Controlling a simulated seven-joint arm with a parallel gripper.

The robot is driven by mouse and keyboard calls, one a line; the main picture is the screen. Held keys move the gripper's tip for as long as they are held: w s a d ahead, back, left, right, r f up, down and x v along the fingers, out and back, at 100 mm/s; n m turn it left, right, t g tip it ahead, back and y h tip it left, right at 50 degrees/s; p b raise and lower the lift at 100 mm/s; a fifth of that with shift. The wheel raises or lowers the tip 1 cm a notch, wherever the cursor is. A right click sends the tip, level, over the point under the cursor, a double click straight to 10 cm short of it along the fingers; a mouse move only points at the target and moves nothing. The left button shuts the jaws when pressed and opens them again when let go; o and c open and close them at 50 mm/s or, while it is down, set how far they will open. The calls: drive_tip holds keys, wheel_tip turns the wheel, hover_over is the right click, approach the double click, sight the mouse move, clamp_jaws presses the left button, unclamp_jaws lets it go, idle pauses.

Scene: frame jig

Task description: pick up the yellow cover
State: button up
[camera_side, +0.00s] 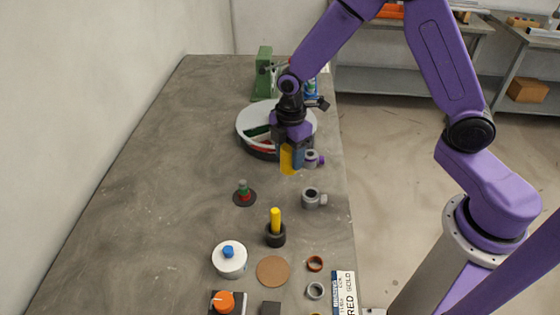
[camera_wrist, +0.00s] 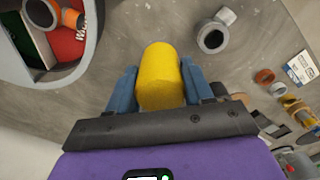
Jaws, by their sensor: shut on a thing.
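The yellow cover (camera_side: 287,159) is a rounded yellow piece; it fills the middle of the wrist view (camera_wrist: 160,75). My gripper (camera_side: 293,163) is shut on it, with one blue finger on each side in the wrist view (camera_wrist: 159,88). In the side view the cover hangs from the fingers in front of the round tray's near edge. I cannot tell whether its lower end is clear of the table. The fingers and wrist hide part of it.
A round divided tray (camera_side: 246,122) with red and green compartments stands just behind. Grey pipe fittings (camera_side: 311,198) are to the right. A yellow rod in a black holder (camera_side: 275,221), a white round container (camera_side: 229,261) and a cork disc (camera_side: 273,271) stand nearer. The table's left side is clear.

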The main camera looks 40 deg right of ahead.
drive_tip(key=s+d+r, duration=0.2)
drive_tip(key=s+r, duration=0.5)
drive_tip(key=s, duration=0.3)
drive_tip(key=shift+s+d+r, duration=0.2)
drive_tip(key=shift+d+r, duration=0.1)
drive_tip(key=shift+d, duration=0.1)
hover_over(243, 181)
wheel_tip(243, 181, down, 2)
drive_tip(key=shift+f, duration=2.45)
drive_tip(key=shift+f, duration=0.1)
drive_tip(key=shift+f, duration=3.35)
